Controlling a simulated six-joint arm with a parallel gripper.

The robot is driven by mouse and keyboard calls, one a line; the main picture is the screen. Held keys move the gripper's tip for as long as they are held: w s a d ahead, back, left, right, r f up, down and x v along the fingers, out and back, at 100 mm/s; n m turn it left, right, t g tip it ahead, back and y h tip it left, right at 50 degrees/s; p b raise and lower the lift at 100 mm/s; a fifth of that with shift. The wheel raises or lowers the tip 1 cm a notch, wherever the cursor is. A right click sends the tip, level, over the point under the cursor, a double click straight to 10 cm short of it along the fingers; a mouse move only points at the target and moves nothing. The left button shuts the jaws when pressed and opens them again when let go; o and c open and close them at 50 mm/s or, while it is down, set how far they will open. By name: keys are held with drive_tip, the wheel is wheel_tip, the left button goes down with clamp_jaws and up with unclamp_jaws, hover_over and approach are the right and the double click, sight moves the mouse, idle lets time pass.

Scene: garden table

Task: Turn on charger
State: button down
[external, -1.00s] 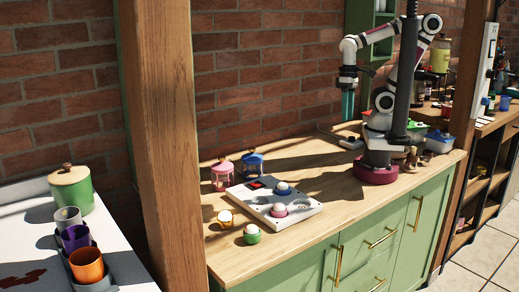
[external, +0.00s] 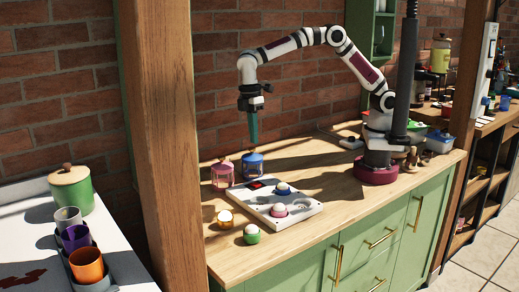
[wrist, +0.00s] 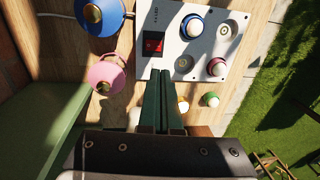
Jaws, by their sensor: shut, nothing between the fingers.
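The charger (external: 275,209) is a white flat panel lying on the wooden counter; it also shows in the wrist view (wrist: 177,62). A red rocker switch (wrist: 153,44) in a dark frame sits near one edge of its top. A blue-ringed bulb (wrist: 193,27) and a pink-ringed bulb (wrist: 217,67) stand in sockets on it, and other sockets look empty. My gripper (external: 254,146) points down above the back of the charger, near the blue lantern. Its green fingers are together in the wrist view, with their tips beside the switch in the picture. I cannot tell whether the switch is on.
A blue lantern (external: 252,165) and a pink lantern (external: 222,176) stand behind the charger. A yellow-ringed bulb (external: 225,217) and a green-ringed bulb (external: 252,234) stand in front of it. A wooden post (external: 165,130) rises at left. The counter (external: 345,200) right of the charger is clear.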

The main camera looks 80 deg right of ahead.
sight(258, 185)
drive_tip(key=f, duration=0.9)
drive_tip(key=s+a+f, duration=0.1)
drive_tip(key=f, duration=0.4)
drive_tip(key=shift+s, duration=0.1)
drive_tip(key=shift+r, duration=0.1)
drive_tip(key=shift+s+a+f, duration=0.1)
drive_tip(key=shift+f, duration=0.15)
drive_tip(key=shift+w+d+r, duration=0.25)
drive_tip(key=shift+w+d, duration=0.3)
drive_tip(key=shift+w, duration=0.05)
wheel_tip(258, 185, up, 14)
drive_tip(key=w+d, duration=0.1)
